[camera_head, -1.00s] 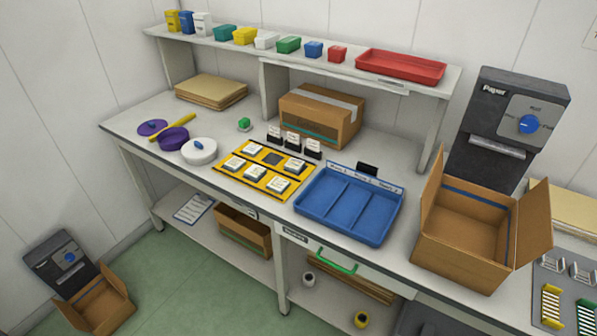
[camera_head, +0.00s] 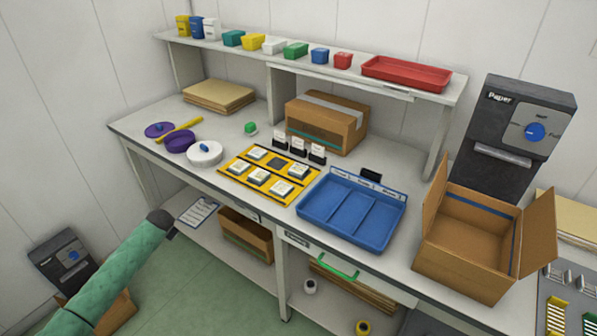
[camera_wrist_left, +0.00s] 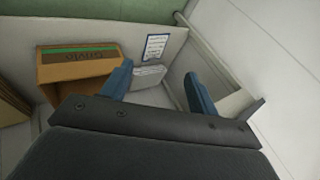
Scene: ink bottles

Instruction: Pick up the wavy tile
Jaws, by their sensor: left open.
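A yellow tile tray (camera_head: 309,191) lies on the bench. It holds several white-topped tiles (camera_head: 298,171) in two rows, with one dark spot in the back row. The marks on the tiles are too small to tell which is wavy. My left arm comes in from the lower left in the head view and ends in front of the bench, short of the tray. In the left wrist view my left gripper (camera_wrist_left: 158,82) has its blue fingers apart with nothing between them. No tile shows in that view. My right gripper is not in view.
A blue divided tray (camera_head: 350,241) lies right of the tiles, with an open cardboard box (camera_head: 465,265) beyond it. A white round container (camera_head: 204,154) and a purple bowl (camera_head: 180,142) stand to the left. Small black card holders (camera_head: 298,146) stand behind the tiles.

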